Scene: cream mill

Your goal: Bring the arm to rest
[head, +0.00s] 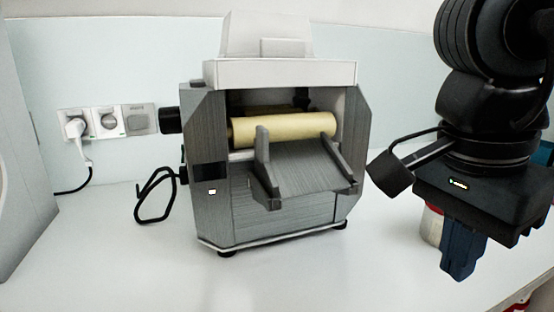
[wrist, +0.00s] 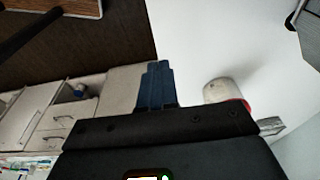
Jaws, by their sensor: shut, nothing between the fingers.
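My gripper (head: 459,276) hangs at the right of the head view, with its dark blue fingers pointing down and pressed together, empty. It is to the right of the grey mill (head: 285,205) and apart from it. In the wrist view my gripper (wrist: 158,66) shows shut over the edge of the white worktop. The mill has a cream roller (head: 285,129), a sloping grey tray and a white hopper on top.
A white container with a red band (head: 432,225) stands on the worktop (head: 290,285) just behind my gripper, partly hidden; it also shows in the wrist view (wrist: 222,91). Wall sockets (head: 108,121) and a black cable are at left. The worktop's front is clear.

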